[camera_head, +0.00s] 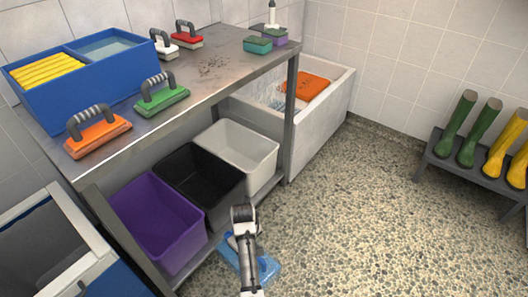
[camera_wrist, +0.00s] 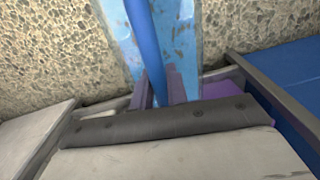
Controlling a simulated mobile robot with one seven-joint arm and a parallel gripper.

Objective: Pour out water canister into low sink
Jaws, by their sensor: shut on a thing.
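The water canister (camera_head: 262,268) is clear blue, low in the head view, partly hidden behind my arm. In the wrist view its body (camera_wrist: 120,30) and darker blue handle (camera_wrist: 143,35) run up from between my fingers. My gripper (camera_wrist: 159,88) is shut on the handle. In the head view my gripper (camera_head: 236,240) is beside the shelf's lower front edge. I cannot tell whether the canister touches the floor. The low sink (camera_head: 325,118) is a pale trough against the back wall, beyond the table's right end, with an orange item (camera_head: 306,87) in it.
A metal table (camera_head: 215,68) holds a blue two-part tub (camera_head: 85,95) and several brushes. Purple (camera_head: 160,222), black (camera_head: 203,180) and white (camera_head: 238,150) bins stand on its lower shelf. A boot rack (camera_head: 465,170) is at right. The speckled floor (camera_head: 350,215) between is clear.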

